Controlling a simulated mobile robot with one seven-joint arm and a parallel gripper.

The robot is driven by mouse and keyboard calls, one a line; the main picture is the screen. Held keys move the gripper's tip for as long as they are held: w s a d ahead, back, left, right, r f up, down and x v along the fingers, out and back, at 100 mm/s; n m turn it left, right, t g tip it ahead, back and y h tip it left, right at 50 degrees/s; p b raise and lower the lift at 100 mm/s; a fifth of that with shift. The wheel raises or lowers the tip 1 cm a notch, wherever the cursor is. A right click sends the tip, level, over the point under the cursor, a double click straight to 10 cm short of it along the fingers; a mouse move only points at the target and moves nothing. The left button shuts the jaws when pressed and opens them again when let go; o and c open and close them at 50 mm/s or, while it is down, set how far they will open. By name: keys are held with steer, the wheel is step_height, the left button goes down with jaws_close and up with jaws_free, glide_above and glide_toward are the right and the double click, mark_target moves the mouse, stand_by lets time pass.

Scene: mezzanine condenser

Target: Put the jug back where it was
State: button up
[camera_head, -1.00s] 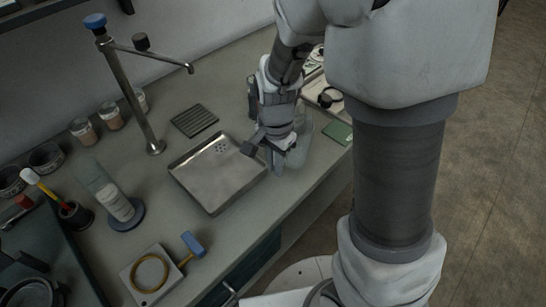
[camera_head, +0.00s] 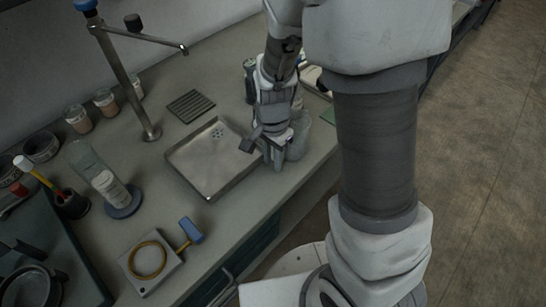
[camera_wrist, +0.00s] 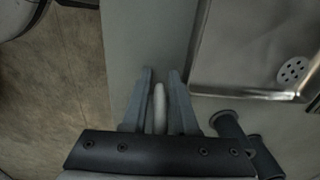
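The jug (camera_head: 298,138) looks like a clear, pale vessel on the counter, just right of my gripper in the head view. My gripper (camera_head: 275,162) points down beside it, at the right side of the metal sink tray. In the wrist view my two grey fingers (camera_wrist: 160,98) stand a little apart. A pale upright bar (camera_wrist: 159,108), perhaps the jug's handle, lies between them. Narrow gaps seem to show beside the bar, and I cannot tell whether the fingers press on it. The jug's body is partly hidden by my gripper in the head view and cannot be made out in the wrist view.
The sink tray (camera_head: 188,171) is left of my gripper, with a tap (camera_head: 134,90) behind it. A ribbed mat (camera_head: 190,106), several jars and a bottle (camera_head: 108,188) stand on the counter. A dark cylinder (camera_head: 250,80) is behind my wrist. The counter's front edge is close.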

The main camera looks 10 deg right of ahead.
step_height(320, 180, up, 12)
steer(key=shift+r+p, duration=0.2)
steer(key=shift+p, duration=1.05)
steer(key=s+d+r+n+t, duration=0.2)
steer(key=s+r+n, duration=0.3)
steer(key=r, duration=0.2)
steer(key=s+d+r+n+t, duration=0.3)
steer(key=s+r+n, duration=0.2)
steer(key=s+r, duration=0.1)
steer(key=shift+s+d+r+n+t, duration=0.25)
steer(key=shift+r+n+t, duration=0.05)
steer(key=shift+r, duration=0.1)
